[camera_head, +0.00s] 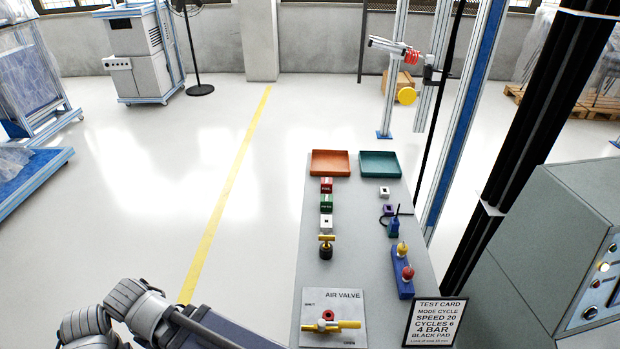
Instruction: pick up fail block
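A small red block (326,185) with a white label stands on the narrow grey table (362,215), just in front of an orange tray (330,163). Its lettering is too small to read surely; it seems to be the fail block. A green block (326,203) with a similar label stands right in front of it. Neither gripper shows in the head view. Grey links of one of my arms show at the bottom left, to the left of the table and well away from the red block.
A teal tray (380,164) sits beside the orange one. A white block (326,223), a brass-topped fitting (326,247), a blue button box (402,272), an air valve panel (333,318) and a test card (434,321) occupy the table. A grey cabinet (550,260) stands at right.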

